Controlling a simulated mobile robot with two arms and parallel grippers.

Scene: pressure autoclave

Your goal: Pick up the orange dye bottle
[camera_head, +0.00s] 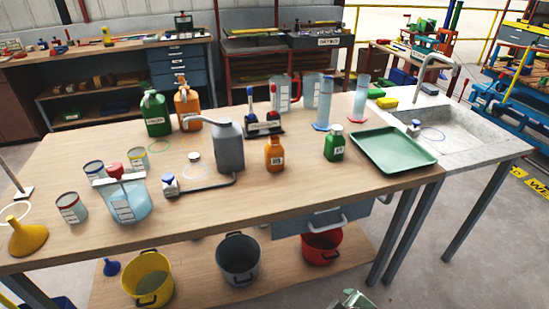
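A small orange bottle (274,155) with a pale label and a cap stands upright on the wooden workbench (300,190), near the middle of its front half. A larger orange jug (188,108) with a handle stands farther back on the left. Neither orange container is held. I do not see either gripper clearly. A small grey-green piece (352,300) is cut off by the bottom edge, and I cannot tell what it is.
A grey can (229,147) with a long spout stands left of the small orange bottle. A green bottle (334,143) and a green tray (393,149) are to its right. A rack (263,128) is behind. The bench front before the bottle is clear.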

